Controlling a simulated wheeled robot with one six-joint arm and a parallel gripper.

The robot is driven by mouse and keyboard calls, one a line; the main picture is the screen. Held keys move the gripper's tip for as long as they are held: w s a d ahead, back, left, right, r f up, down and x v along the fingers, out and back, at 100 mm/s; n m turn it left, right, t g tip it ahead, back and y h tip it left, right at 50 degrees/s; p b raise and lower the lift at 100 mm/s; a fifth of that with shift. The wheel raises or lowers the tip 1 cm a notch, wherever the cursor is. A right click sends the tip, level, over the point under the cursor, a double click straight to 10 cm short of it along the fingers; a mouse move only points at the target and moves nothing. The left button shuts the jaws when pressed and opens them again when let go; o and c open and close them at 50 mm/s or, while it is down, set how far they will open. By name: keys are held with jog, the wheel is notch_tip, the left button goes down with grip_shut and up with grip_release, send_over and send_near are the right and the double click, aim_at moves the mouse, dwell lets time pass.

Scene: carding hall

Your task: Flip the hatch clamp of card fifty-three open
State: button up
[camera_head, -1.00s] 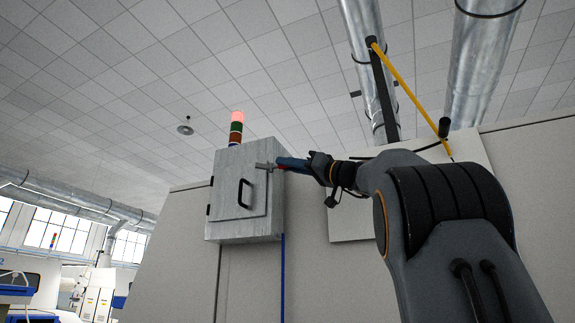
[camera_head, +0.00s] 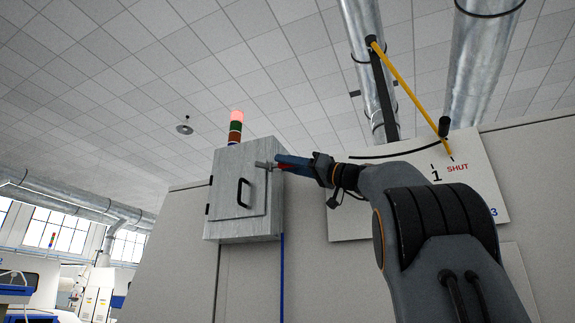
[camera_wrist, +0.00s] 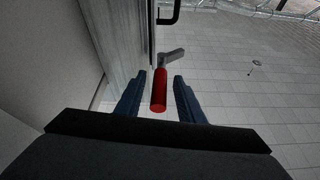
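The hatch clamp has a grey metal arm (camera_head: 264,165) at the right edge of the door of a grey metal cabinet (camera_head: 228,230). In the wrist view, its red handle (camera_wrist: 159,95) sticks out toward me, with the grey arm (camera_wrist: 173,57) bent to the right beyond it. My gripper (camera_wrist: 160,76) is open, with one blue finger on each side of the handle and a visible gap on both sides. In the head view, my gripper (camera_head: 279,161) is at the cabinet's upper right edge and partly covers the handle.
The cabinet has a black door handle (camera_head: 243,192) and a signal light (camera_head: 236,127) on top, lit red. A white board (camera_head: 470,190) reading "1 SHUT" is behind my arm. A yellow lever (camera_head: 410,92) and ducts rise above it. Open space lies left of the cabinet.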

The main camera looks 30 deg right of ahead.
jog(key=b+v, duration=0.4)
jog(key=v, duration=0.3)
jog(key=shift+s, duration=0.2)
jog(key=shift+d+f, duration=0.15)
